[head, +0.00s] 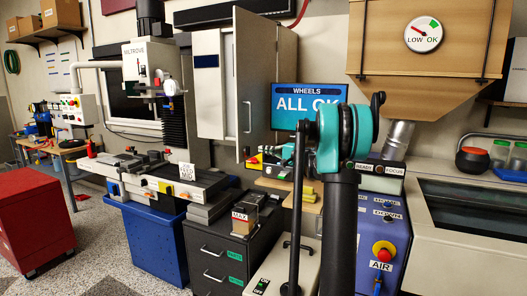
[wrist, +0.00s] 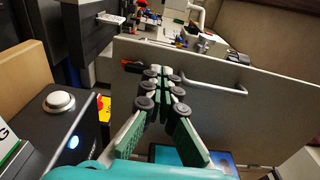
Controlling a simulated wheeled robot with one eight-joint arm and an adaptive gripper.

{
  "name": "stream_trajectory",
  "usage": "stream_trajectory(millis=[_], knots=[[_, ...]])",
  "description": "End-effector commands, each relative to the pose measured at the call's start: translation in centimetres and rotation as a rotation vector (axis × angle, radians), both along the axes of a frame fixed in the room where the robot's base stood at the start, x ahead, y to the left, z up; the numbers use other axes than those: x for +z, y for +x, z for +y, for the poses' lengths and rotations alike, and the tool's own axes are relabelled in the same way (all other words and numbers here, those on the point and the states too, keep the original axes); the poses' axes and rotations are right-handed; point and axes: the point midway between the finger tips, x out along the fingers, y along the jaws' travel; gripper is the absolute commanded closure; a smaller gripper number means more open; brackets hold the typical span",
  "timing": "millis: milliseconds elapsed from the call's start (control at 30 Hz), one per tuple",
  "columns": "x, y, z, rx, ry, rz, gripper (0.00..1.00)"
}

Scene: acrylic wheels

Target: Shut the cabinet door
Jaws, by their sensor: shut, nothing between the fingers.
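The cabinet (head: 208,100) stands at the back centre of the head view, with a pale front and a dark label. Its door (head: 270,75) stands open, swung out toward me, with its outer face and a vertical handle (head: 249,115) showing. In the wrist view the door (wrist: 225,115) is a broad grey panel with a long bar handle (wrist: 215,84). My gripper (wrist: 165,85) is shut and empty in front of the door's outer face, near the handle's end. Contact with the door cannot be told. In the head view my gripper (head: 275,150) is small, near the door's lower part.
A blue monitor (head: 309,105) is right of the door. A dark drawer unit (head: 212,250) with a MAX box (head: 243,218) stands below. The milling machine (head: 150,100) is left of the cabinet, and a blue AIR panel (head: 382,240) is at right.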

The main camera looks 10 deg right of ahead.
Motion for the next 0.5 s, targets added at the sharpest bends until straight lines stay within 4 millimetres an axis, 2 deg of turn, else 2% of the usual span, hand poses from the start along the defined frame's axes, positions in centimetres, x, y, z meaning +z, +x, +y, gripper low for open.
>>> stream_trajectory(millis=[233, 500], knots=[[0.0, 3.3, 3.9, 0.004, -0.001, 0.001, 1.00], [0.0, 6.2, 7.1, 0.002, -0.001, 0.000, 1.00]])
